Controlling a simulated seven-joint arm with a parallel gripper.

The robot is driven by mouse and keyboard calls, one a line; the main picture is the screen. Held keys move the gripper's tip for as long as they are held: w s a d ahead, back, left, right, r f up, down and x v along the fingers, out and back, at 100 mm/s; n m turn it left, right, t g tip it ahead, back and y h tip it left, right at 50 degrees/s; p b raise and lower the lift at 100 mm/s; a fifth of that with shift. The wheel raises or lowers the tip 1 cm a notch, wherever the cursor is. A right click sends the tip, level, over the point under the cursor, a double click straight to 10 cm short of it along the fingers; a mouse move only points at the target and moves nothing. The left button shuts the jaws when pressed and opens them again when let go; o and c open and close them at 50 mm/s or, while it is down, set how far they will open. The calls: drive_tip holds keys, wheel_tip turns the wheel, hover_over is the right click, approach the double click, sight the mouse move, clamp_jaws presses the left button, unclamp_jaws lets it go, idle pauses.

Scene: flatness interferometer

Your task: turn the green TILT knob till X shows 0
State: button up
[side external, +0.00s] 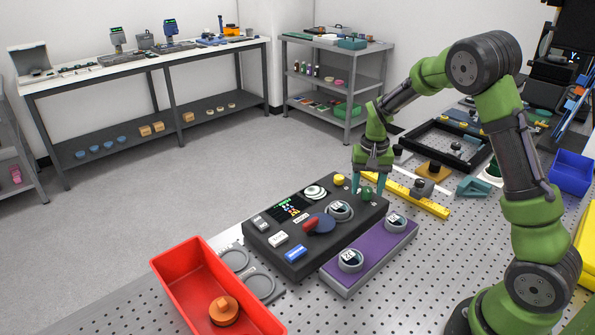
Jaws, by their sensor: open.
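The green knob (367,194), which I take for the TILT knob, stands on the far right corner of the dark console (345,239). My gripper (368,188) points down at it with two teal fingers apart. The fingers show to the left and right of the knob; I cannot tell whether they touch it. A small dark display (285,208) with coloured marks is on the console. Its X value is too small to read.
A yellow knob (339,180) and a white dial (316,191) sit near the green knob. A purple block (372,258) with round gauges adjoins the console. A red bin (182,277) holds an orange part (223,311). A yellow bar (429,205) lies right of my gripper.

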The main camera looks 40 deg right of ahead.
sight(368, 192)
wheel_tip(368, 192, up, 17)
idle(0.4)
drive_tip(key=shift+s+f, duration=0.1)
idle(0.9)
drive_tip(key=s+a+r+n+t+y, duration=0.1)
drive_tip(key=s+a+n+t, duration=0.4)
drive_tip(key=s+a, duration=1.2)
drive_tip(key=shift+r+t+y, duration=0.25)
drive_tip(key=shift+t+y, duration=0.15)
drive_tip(key=shift+t, duration=0.6)
